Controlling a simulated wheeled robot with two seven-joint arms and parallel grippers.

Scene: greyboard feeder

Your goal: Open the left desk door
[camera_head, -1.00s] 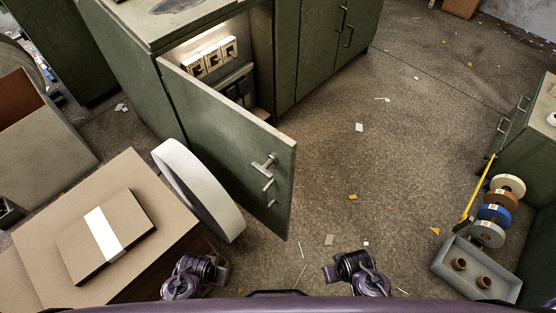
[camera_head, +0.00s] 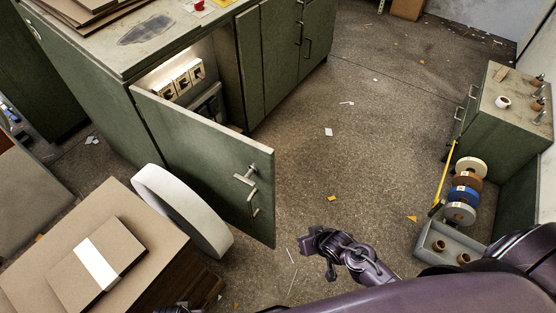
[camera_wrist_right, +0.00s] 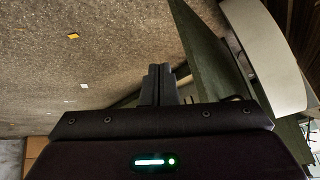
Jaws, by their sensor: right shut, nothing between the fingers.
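The left desk door (camera_head: 205,160) is a green panel standing wide open from the green desk (camera_head: 110,103), and the lit inside of the desk shows. Metal handles (camera_head: 247,176) stick out near the door's free edge. My right gripper (camera_wrist_right: 158,85) is shut and empty in the right wrist view. The door (camera_wrist_right: 204,62) shows just right of its fingertips there, and a gap to the handles cannot be judged. In the head view my right arm reaches over the floor, right of the door's free edge. Only a dark sliver of my left arm shows at the bottom edge.
A white ring (camera_head: 192,218) stands against the door's near side. A stack of brown board (camera_head: 150,255) with a smaller bundle is at lower left. Tape rolls (camera_head: 463,192) and a grey tray (camera_head: 424,238) are at right.

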